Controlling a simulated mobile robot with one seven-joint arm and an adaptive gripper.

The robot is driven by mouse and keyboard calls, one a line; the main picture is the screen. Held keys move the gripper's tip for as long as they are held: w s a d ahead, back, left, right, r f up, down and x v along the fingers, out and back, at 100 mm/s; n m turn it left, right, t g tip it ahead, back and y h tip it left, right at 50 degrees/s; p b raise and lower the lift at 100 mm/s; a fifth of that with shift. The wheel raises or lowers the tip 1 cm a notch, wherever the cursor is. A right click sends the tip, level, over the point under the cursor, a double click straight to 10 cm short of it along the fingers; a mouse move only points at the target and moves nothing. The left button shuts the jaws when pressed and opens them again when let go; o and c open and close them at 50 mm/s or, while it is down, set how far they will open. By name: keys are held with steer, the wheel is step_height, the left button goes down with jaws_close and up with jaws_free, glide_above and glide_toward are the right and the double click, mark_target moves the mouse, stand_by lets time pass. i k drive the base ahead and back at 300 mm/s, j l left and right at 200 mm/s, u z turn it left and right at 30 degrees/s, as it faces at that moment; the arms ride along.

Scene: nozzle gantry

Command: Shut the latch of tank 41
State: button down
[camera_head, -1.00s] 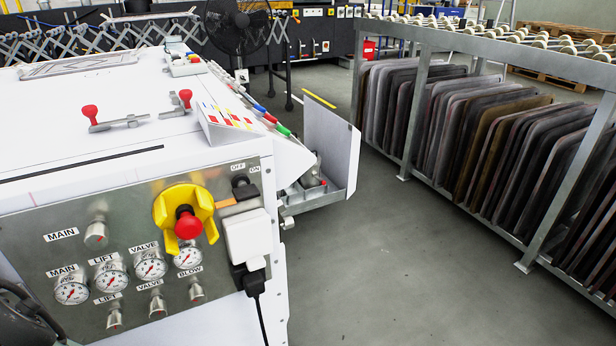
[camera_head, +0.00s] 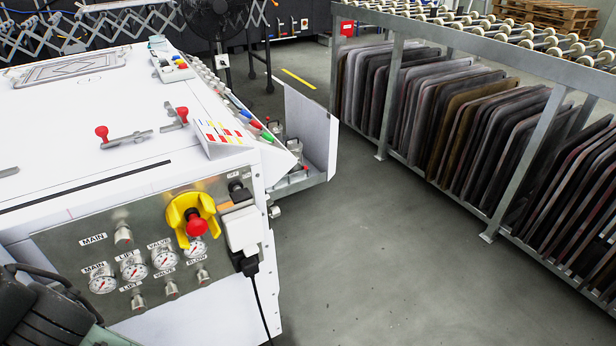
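No number 41 can be read, so I cannot tell which part is tank 41 or its latch. Two red-knobbed levers sit on the white machine top, a left one (camera_head: 128,135) and a right one (camera_head: 177,119). At the machine's far right side, a small metal tray (camera_head: 306,183) holds grey fittings partly hidden by the machine's corner. An upright white panel (camera_head: 318,131) stands at its outer side. My gripper's fingers do not show.
The front panel (camera_head: 75,262) carries gauges, knobs, a yellow-and-red switch (camera_head: 193,216) and a white plug (camera_head: 241,229) with a hanging black cable. A metal rack (camera_head: 530,148) of dark plates stands at right. Grey floor (camera_head: 370,250) between them is clear.

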mark_target(299, 156)
steer(key=i+l, duration=0.25)
steer(key=i+l+u, duration=0.1)
steer(key=i+l, duration=0.15)
steer(key=l, duration=0.15)
steer(key=i+l+u, duration=0.1)
steer(key=i+l, duration=0.4)
steer(key=l, duration=0.15)
steer(key=i+l+u, duration=0.1)
steer(key=i+l, duration=0.35)
steer(key=l, duration=0.3)
steer(key=i+l+u, duration=0.1)
steer(key=i+l, duration=0.15)
steer(key=i+l+u, duration=0.1)
steer(key=l, duration=0.4)
steer(key=i, duration=0.1)
